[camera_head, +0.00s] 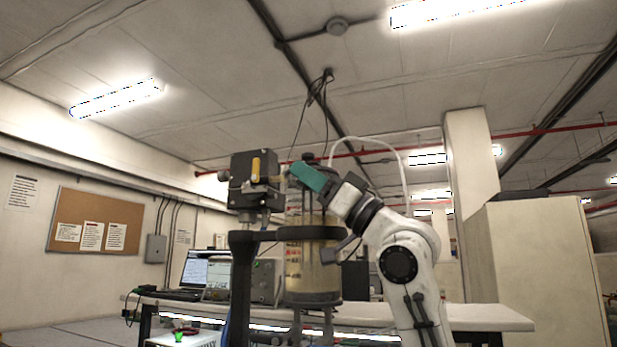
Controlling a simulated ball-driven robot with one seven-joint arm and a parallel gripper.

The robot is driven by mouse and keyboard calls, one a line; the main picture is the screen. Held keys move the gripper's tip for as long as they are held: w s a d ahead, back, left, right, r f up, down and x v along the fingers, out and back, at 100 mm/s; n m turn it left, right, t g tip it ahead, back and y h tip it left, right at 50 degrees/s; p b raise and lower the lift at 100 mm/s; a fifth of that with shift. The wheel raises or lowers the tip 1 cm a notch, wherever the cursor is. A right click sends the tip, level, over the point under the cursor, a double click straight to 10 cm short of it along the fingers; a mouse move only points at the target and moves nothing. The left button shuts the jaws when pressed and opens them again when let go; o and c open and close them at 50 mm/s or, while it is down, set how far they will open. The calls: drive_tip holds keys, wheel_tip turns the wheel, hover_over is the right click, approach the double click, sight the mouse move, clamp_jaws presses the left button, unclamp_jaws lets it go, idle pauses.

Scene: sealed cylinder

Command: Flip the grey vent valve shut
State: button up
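The sealed cylinder (312,270) is a clear, yellowish vessel standing upright in a dark ring on a stand, near the middle of the head view. A black box (241,168) with a yellow lever (256,168) is mounted to the left of its top. I cannot make out the grey vent valve for certain; my gripper and wrist cover part of the cylinder's top. My gripper (287,176), at the end of the white arm with a teal part behind it, points left at the cylinder's top, close to the black box. Its fingers are too small to read.
A long bench (470,318) runs behind the stand. It bears a laptop (196,270) and a grey instrument (238,282) at left. A white hose arches above my arm, and dark cables hang over the cylinder. A large pale cabinet (545,270) stands at right.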

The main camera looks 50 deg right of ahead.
drive_tip(key=shift+f, duration=0.1)
drive_tip(key=b+v, duration=0.3)
drive_tip(key=v, duration=0.7)
drive_tip(key=shift+s+f, duration=0.2)
drive_tip(key=shift+s, duration=0.05)
drive_tip(key=shift+o, duration=0.3)
drive_tip(key=shift+d, duration=0.1)
